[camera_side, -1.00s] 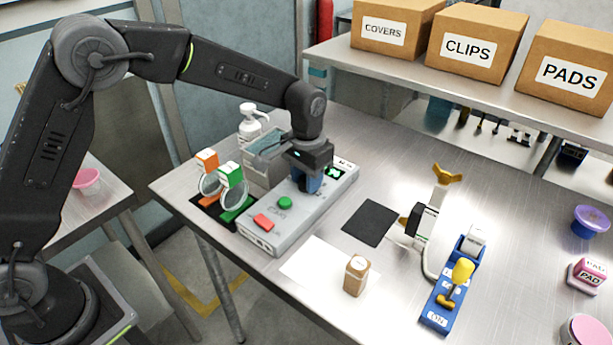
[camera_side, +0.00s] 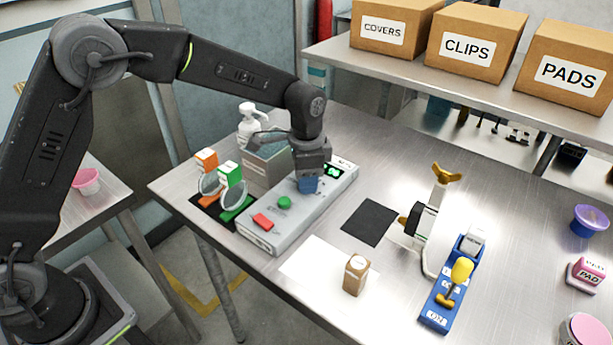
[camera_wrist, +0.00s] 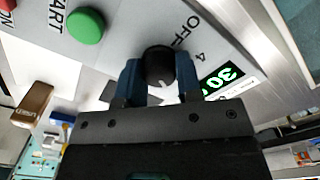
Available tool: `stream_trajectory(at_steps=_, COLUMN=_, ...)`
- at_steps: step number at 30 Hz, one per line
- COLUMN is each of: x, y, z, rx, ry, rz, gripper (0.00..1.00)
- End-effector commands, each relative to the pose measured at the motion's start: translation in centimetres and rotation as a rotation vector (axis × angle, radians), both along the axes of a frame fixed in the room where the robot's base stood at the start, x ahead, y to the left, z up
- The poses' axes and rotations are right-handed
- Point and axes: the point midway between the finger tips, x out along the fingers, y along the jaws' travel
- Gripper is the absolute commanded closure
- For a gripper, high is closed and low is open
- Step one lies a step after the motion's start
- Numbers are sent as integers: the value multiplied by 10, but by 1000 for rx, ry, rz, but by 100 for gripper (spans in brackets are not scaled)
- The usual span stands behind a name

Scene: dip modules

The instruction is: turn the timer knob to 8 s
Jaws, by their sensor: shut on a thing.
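The timer box (camera_side: 262,236) is a long light-grey box with a green button (camera_side: 284,202), a red button (camera_side: 263,221) and a small green-lit display (camera_side: 332,171). In the wrist view the timer knob (camera_wrist: 158,62) is a round black knob with a pale pointer mark. The marks "OFF" and "4" show beside it, and the display (camera_wrist: 220,80) reads upside down, seemingly "30" with part hidden. My gripper (camera_wrist: 157,82) has its blue fingers on both sides of the knob, shut on it. In the side view my gripper (camera_side: 307,184) hides the knob.
A white pump bottle (camera_side: 248,122) is farther back.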

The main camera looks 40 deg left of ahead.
Motion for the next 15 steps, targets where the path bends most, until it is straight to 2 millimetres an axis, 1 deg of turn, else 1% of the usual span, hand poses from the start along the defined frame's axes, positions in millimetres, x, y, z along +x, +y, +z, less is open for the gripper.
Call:
stream_trajectory(at_steps=14, x=0, y=0, z=1, rx=-1, ry=-2, rz=-13, gripper=91)
stream_trajectory(at_steps=15, x=0, y=0, z=1, rx=-1, ry=-2, rz=-13, gripper=64)
